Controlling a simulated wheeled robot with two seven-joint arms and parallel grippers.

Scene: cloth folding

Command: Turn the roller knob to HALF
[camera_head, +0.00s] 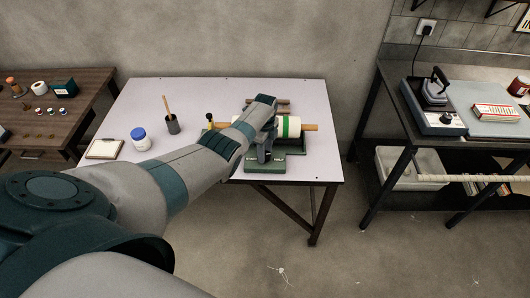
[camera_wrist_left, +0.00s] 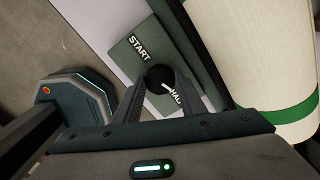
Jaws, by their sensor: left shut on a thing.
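The roller knob (camera_wrist_left: 158,77) is a small round black knob on a green base plate (camera_wrist_left: 138,53). In the left wrist view the plate carries the word START at upper left and a partly hidden word beginning HA at lower right of the knob. A short white mark runs from the knob toward that second word. My left gripper (camera_wrist_left: 157,82) is shut on the knob, one finger on each side. In the head view my left gripper (camera_head: 264,152) is over the green base (camera_head: 265,166), and the knob is hidden there. My right gripper is not in view.
A cream roller with a green band (camera_head: 290,127) lies just behind the base. A blue-lidded jar (camera_head: 140,139), a dark cup (camera_head: 172,124) and a clipboard (camera_head: 104,149) stand on the left of the white table (camera_head: 215,92). The table's front edge is close to the base.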

